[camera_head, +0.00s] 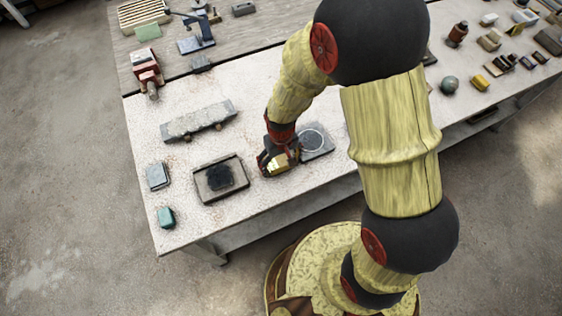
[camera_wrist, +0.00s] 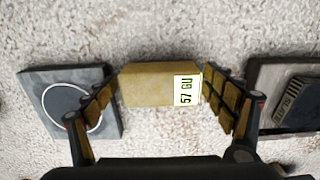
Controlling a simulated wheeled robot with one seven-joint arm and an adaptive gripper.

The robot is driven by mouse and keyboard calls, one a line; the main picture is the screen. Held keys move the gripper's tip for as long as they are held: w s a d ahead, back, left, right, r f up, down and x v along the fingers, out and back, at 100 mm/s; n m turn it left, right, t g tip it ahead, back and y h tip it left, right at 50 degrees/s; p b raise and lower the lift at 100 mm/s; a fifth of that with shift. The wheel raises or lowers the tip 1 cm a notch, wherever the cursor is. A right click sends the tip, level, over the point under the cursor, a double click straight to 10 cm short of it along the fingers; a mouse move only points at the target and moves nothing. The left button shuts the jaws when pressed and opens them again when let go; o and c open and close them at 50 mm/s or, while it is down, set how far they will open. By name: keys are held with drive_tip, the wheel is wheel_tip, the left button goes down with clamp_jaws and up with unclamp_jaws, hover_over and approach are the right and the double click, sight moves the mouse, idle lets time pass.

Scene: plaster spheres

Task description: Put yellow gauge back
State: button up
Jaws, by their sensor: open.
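A yellow block, the gauge (camera_wrist: 148,85), lies on the pale speckled tabletop in the wrist view, with a white label reading "57 GU" at its right end. It also shows in the head view as a small yellow patch (camera_head: 279,164), partly hidden by my gripper. My gripper (camera_wrist: 160,84) is open, with one finger at each end of the gauge. The right finger is very close to the label end; I cannot tell whether either finger touches. In the head view my gripper (camera_head: 277,158) is low over the table's front part.
A grey plate with a circle outline (camera_head: 325,151) lies beside the gauge. A framed tray (camera_head: 238,182) with a dark block is on the other side. A long stone bar (camera_head: 197,120), a grey block (camera_head: 157,176) and a green block (camera_head: 166,217) lie left. A red vise (camera_head: 147,72) stands behind.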

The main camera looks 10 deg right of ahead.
drive_tip(key=shift+r, duration=0.1)
wheel_tip(320, 180, up, 13)
drive_tip(key=p, duration=0.3)
wheel_tip(320, 180, up, 14)
drive_tip(key=m+t, duration=0.2)
drive_tip(key=t, duration=0.1)
hover_over(281, 161)
drive_tip(key=s+d, duration=0.3)
drive_tip(key=d, duration=0.4)
drive_tip(key=s+d+r+m+t, duration=0.1)
drive_tip(key=s+d+r+t, duration=0.1)
drive_tip(key=s+d+r, duration=0.3)
drive_tip(key=s+r, duration=0.4)
drive_tip(key=r, duration=0.1)
drive_tip(key=shift+s+r+t, duration=0.2)
drive_tip(key=shift+t, duration=0.1)
drive_tip(key=shift+f, duration=0.1)
wheel_tip(281, 161, down, 4)
drive_tip(key=b, duration=0.4)
